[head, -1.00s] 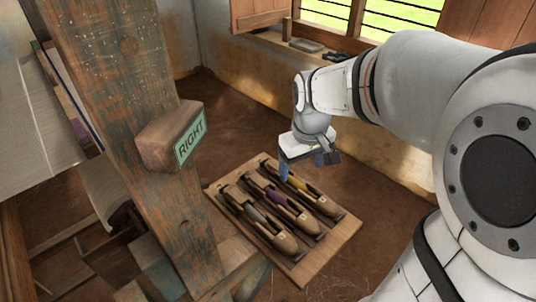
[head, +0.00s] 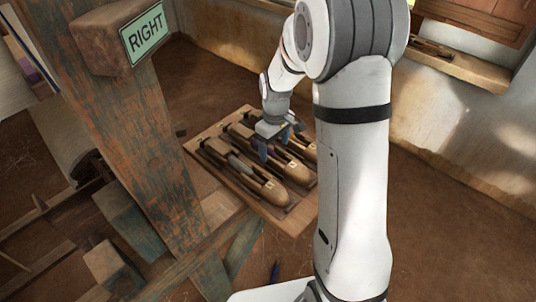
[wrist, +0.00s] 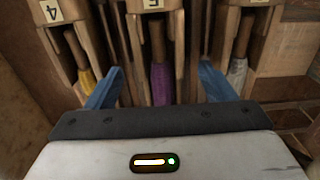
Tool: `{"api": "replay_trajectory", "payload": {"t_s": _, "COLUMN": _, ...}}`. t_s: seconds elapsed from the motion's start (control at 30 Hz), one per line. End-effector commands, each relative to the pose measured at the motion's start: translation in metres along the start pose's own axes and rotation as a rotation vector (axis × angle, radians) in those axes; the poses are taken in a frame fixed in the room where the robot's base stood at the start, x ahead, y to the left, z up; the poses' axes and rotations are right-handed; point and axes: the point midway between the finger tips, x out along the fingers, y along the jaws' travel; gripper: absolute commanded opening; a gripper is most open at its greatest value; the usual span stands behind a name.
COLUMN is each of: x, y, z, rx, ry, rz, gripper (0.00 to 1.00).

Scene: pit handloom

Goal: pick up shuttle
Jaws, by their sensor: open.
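The middle shuttle (head: 291,169) carries purple yarn; the near-left shuttle (head: 262,184) carries grey yarn. The far-right shuttle (head: 311,150) is partly hidden by my arm; its yarn shows yellow in the wrist view (wrist: 83,62). My gripper (head: 276,149) is open over the middle shuttle. In the wrist view its blue fingers (wrist: 158,86) stand either side of the middle shuttle with purple yarn (wrist: 160,82). I cannot tell if they touch it.
A worn wooden loom post (head: 150,150) with a block and a green RIGHT sign (head: 144,37) stands left of the tray. Loom beams (head: 125,222) lie low at left. A wall with a window ledge (head: 465,66) is at right. Brown floor is clear behind the tray.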

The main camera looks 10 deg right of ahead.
Motion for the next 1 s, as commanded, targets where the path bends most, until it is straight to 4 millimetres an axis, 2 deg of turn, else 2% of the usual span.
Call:
{"api": "replay_trajectory", "payload": {"t_s": 0.03, "x": 0.009, "y": 0.000, "z": 0.001, "rx": 0.000, "ry": -0.002, "rz": -0.002, "gripper": 0.76}}
{"api": "replay_trajectory", "payload": {"t_s": 0.13, "x": 0.019, "y": 0.000, "z": 0.001, "rx": 0.001, "ry": -0.001, "rz": -0.001, "gripper": 0.76}}
{"api": "replay_trajectory", "payload": {"t_s": 0.43, "x": 0.023, "y": 0.000, "z": 0.001, "rx": 0.002, "ry": 0.000, "rz": 0.000, "gripper": 0.76}}
{"api": "replay_trajectory", "payload": {"t_s": 1.0, "x": 0.023, "y": 0.001, "z": 0.001, "rx": 0.003, "ry": 0.000, "rz": 0.000, "gripper": 0.29}}
